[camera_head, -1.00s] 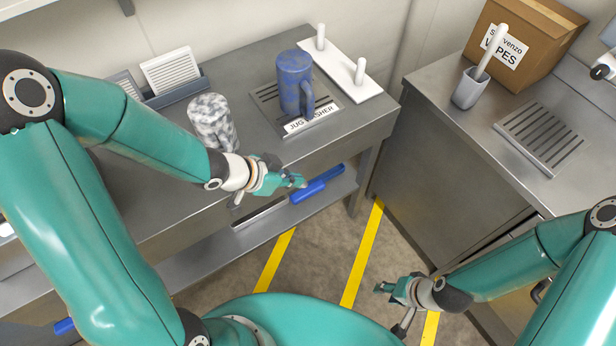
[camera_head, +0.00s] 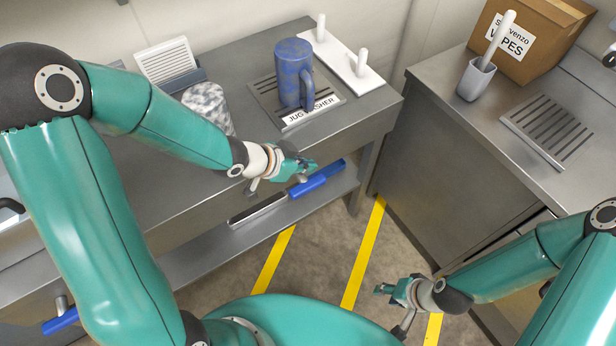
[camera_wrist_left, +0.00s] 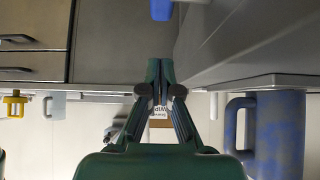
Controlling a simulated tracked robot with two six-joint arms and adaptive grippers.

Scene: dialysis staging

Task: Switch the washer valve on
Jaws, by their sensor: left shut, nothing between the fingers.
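The blue valve handle (camera_head: 324,178) is a straight bar at the front of the table, below the edge under the JUG WASHER label (camera_head: 311,112). It runs along the table front, and its middle is partly covered by my gripper. My left gripper (camera_head: 313,167) is shut and empty, over or just above this handle; I cannot tell whether they touch. In the left wrist view the fingers (camera_wrist_left: 160,68) are closed together, with a blue bar end (camera_wrist_left: 161,9) beyond them at the top. My right gripper (camera_head: 379,289) hangs over the floor at the right, away from the handle; its opening is unclear.
A blue jug (camera_head: 292,72) stands on the washer grate, with a white peg rack (camera_head: 345,66) behind. A speckled jug (camera_head: 208,105) stands behind my left arm. Another blue handle (camera_head: 60,321) is at lower left. A side counter (camera_head: 430,80) bounds the right. Striped floor lies between.

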